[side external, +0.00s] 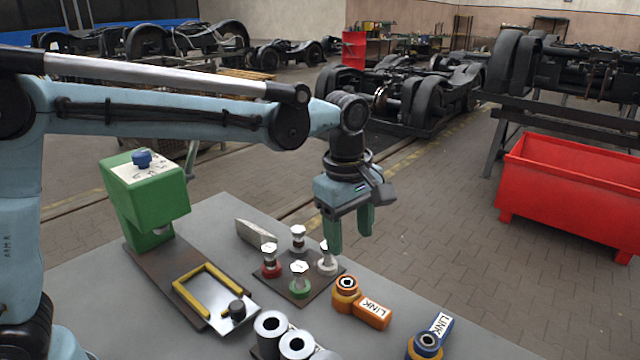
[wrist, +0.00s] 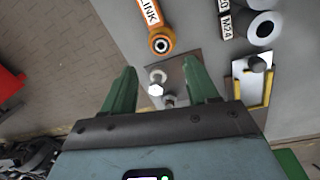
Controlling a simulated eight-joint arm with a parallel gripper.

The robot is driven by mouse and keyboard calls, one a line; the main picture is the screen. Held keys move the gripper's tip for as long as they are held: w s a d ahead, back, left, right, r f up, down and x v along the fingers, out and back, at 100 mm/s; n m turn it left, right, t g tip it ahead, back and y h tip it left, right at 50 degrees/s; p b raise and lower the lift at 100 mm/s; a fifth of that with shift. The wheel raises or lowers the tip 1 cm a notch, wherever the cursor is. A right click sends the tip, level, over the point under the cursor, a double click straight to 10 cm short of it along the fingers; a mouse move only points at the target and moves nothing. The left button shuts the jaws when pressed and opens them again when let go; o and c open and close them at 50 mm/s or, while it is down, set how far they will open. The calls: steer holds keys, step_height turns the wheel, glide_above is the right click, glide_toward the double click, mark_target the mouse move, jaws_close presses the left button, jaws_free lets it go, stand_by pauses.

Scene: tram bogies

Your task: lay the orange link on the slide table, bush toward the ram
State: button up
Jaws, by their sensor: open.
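The orange link (side external: 372,310) lies flat on the grey table, its round bush end toward the bolt plate and its LINK label at the other end. It also shows at the top of the wrist view (wrist: 153,20), bush end nearest my fingers. My gripper (side external: 350,243) is open and empty, raised above the table behind the link. Its two green fingers also show in the wrist view (wrist: 160,75). The slide table (side external: 213,299) is a silver plate with a yellow U-shaped rail and a dark peg, before the green press (side external: 150,210).
A bolt plate (side external: 312,290) with several upright bolts stands between the slide table and the orange link. Grey cylinders (side external: 296,345) stand at the front. A blue link (side external: 440,325) lies right of the orange one. A grey wedge-ended block (side external: 254,233) lies behind the bolts.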

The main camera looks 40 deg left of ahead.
steer(key=s+a+f+m+t, duration=0.1)
steer(key=s+a+m+t, duration=0.5)
steer(key=s+a+m, duration=0.7)
steer(key=m, duration=0.2)
steer(key=shift+s+a+f+m, duration=0.3)
steer(key=shift+s, duration=0.05)
steer(key=shift+o, duration=0.6)
